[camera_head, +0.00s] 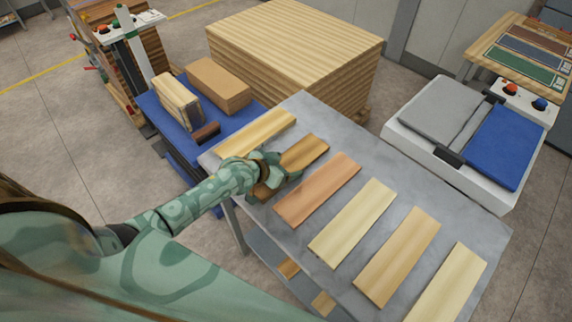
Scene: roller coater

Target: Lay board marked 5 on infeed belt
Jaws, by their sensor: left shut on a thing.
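My left gripper (272,176) is at the grey table's left part, shut on a brown wooden board (305,152). Several other boards lie in a row: a pale yellow one (257,133) to the left, a reddish one (318,188) just to the right, and lighter ones beyond. No number is readable on any board, so I cannot tell which is marked 5. A white machine at the right has a grey belt (444,108) and a blue belt (508,146). My right gripper is not in view.
The grey table (420,190) has bare room along its far edge. A large wood stack (295,45) stands behind it. A blue surface (225,127) at the left holds wooden blocks. Coloured panels (525,50) lie on a wooden table at the far right.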

